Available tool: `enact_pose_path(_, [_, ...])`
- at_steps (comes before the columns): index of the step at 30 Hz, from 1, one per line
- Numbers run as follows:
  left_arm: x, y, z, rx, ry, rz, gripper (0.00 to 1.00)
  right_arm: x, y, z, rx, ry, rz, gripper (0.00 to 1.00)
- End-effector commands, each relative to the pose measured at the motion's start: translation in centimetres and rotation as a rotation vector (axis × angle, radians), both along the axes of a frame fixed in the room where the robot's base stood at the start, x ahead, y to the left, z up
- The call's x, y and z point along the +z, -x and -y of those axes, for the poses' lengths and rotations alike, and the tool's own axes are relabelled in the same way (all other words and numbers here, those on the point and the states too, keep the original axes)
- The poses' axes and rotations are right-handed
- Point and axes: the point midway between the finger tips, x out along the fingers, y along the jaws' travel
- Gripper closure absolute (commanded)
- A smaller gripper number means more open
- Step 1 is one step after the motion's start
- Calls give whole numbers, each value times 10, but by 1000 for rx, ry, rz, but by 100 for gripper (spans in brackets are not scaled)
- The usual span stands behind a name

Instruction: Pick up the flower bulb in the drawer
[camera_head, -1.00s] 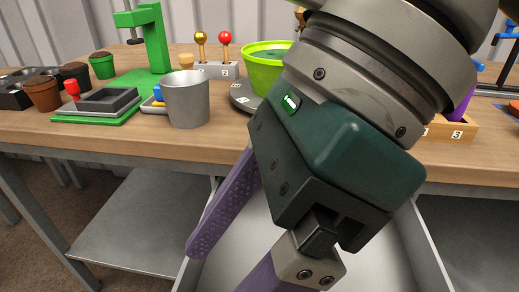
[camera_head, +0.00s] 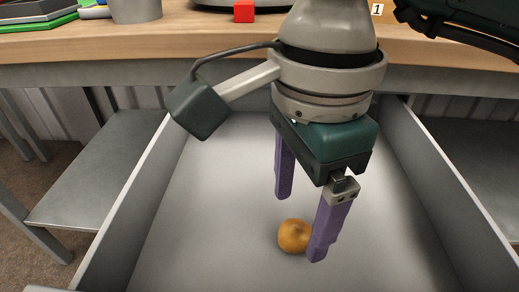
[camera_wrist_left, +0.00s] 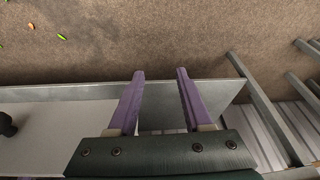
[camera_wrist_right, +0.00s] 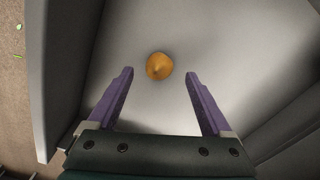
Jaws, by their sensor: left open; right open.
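The flower bulb (camera_head: 292,236) is round and orange-brown and lies on the floor of the open grey drawer (camera_head: 215,185). My right gripper (camera_head: 300,227) points down into the drawer with its purple fingers apart. One finger slightly overlaps the bulb's right edge in the head view. In the right wrist view the bulb (camera_wrist_right: 159,66) sits centred at the level of the fingertips, in the gap between them, with no visible contact. My left gripper (camera_wrist_left: 160,72) is open and empty in the left wrist view, over a grey metal edge with brown carpet beyond.
The drawer's side walls rise left (camera_head: 125,215) and right (camera_head: 435,185) of my right gripper. The wooden tabletop (camera_head: 225,48) lies behind, with a red cube (camera_head: 243,11) and a grey cup (camera_head: 136,8) on it. The drawer floor around the bulb is clear.

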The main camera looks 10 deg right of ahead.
Motion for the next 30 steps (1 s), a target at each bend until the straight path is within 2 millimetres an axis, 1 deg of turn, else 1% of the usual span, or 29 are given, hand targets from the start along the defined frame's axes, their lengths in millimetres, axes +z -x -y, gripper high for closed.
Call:
enact_pose_path(1, [-8,0,0,0,0,0,50,-14,1,-1,-1,-1,-2,16])
enact_pose_path(4, [-13,0,0,0,1,0,50,-28,1,0,-2,0,-2,16])
enact_pose_path(6, [-14,0,0,1,1,0,50,-32,1,0,0,-1,-1,16])
enact_pose_path(12, [-13,0,2,4,7,-1,50,-31,1,0,0,-1,0,17])
enact_pose_path(30, [-13,0,3,6,10,-2,50,-30,1,0,0,-1,0,85])
